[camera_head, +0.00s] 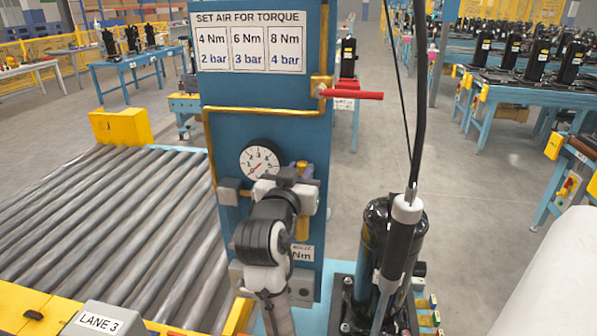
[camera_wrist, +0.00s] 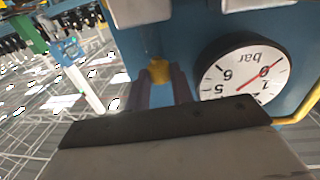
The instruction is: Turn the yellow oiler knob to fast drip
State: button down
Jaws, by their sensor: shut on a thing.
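The yellow oiler knob (camera_wrist: 159,69) shows in the wrist view between the two dark fingertips of my gripper (camera_wrist: 160,80). The fingers stand on either side of it and are shut on it. In the head view the yellow knob (camera_head: 302,165) shows just behind and above my gripper (camera_head: 288,177), on the blue panel (camera_head: 262,82) right of the gauge. The arm hides much of the oiler below. I cannot tell the knob's setting from these views.
A round pressure gauge (camera_head: 260,160) sits close left of my gripper. A red-handled valve (camera_head: 350,94) sticks out right of the panel above. A black compressor (camera_head: 378,225) with a hanging tool (camera_head: 401,240) stands at right. A roller conveyor (camera_head: 110,215) lies at left.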

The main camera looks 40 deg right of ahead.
jog(key=shift+s+d+r+n+t+y, duration=0.1)
jog(key=shift+s+d+n+t+y, duration=0.1)
jog(key=shift+n+t+y, duration=1.05)
jog(key=shift+s+d+f+n+t+y, duration=0.15)
jog(key=shift+n+t+y, duration=0.75)
jog(key=shift+y, duration=0.5)
jog(key=shift+s+d+r+n+t+y, duration=0.1)
jog(key=shift+d+r+n+t+y, duration=0.1)
jog(key=shift+n+t+y, duration=0.9)
jog(key=shift+y, duration=0.55)
jog(key=c, duration=1.5)
grip_release()
jog(key=b+v, duration=0.4)
jog(key=v, duration=0.9)
jog(key=shift+s+a, duration=0.15)
jog(key=shift+s, duration=0.2)
